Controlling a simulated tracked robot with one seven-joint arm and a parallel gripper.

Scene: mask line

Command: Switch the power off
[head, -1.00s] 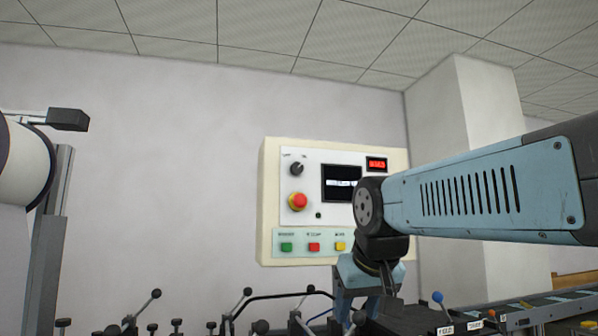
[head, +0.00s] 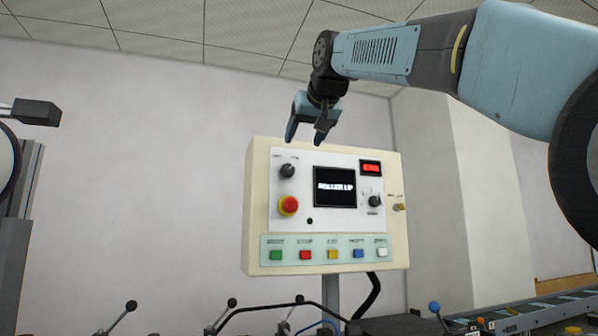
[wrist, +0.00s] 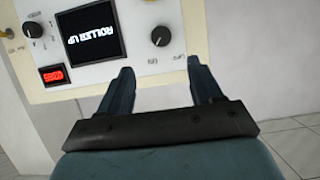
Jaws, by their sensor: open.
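The cream control panel (head: 326,271) stands ahead with a lit screen (head: 335,188) reading "ROLLER UP". A black rotary knob (head: 287,171) with small labels either side sits at the panel's upper left, above a red mushroom button (head: 288,205). My gripper (head: 306,137) is open and empty, pointing down near the panel's top edge, above and slightly right of that knob in the head view. In the wrist view the panel is upside down; the same knob (wrist: 160,36) lies beyond and between the open fingertips (wrist: 160,67), apart from them.
A second black knob (head: 376,201) is right of the screen, below a red digital display (head: 370,168). A row of coloured buttons (head: 332,255) runs along the panel's bottom. Black-knobbed levers (head: 232,303) stand below. The wall left of the panel is clear.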

